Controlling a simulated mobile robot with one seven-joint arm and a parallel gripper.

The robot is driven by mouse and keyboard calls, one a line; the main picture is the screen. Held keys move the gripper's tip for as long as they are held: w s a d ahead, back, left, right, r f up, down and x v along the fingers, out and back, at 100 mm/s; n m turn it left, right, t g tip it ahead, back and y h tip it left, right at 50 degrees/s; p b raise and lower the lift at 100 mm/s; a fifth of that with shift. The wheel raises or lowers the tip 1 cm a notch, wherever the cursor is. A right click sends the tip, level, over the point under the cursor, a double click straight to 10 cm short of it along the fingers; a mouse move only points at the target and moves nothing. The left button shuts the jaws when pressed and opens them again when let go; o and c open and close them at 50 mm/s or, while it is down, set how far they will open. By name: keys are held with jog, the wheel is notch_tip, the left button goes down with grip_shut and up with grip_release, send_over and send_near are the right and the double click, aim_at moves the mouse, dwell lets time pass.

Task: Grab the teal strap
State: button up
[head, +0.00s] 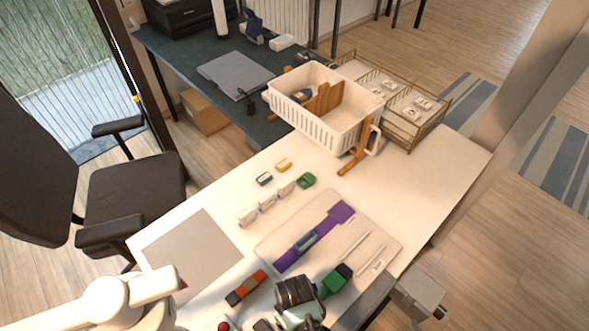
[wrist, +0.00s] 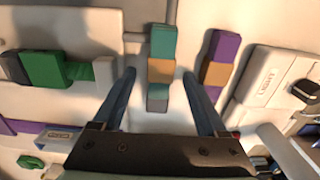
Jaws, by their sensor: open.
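The teal strap (wrist: 162,42) shows in the wrist view, near the top middle. It has a tan band around its middle and a grey lower end. My gripper (wrist: 159,76) is open, with one finger on each side of the strap's lower part. A gap shows between each finger and the strap; whether the fingers are level with it in height, I cannot tell. In the head view the end of my arm covers the front of the table, and I cannot make out the teal strap there.
In the wrist view, a purple strap (wrist: 226,48) with a tan band lies close right of the teal one. A green strap (wrist: 42,69) lies left, and a white box (wrist: 268,75) far right. In the head view, a white basket (head: 310,122) stands at the back of the white table (head: 420,165).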

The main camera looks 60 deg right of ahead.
grip_shut()
jog(key=shift+r, duration=0.1)
dwell(0.4)
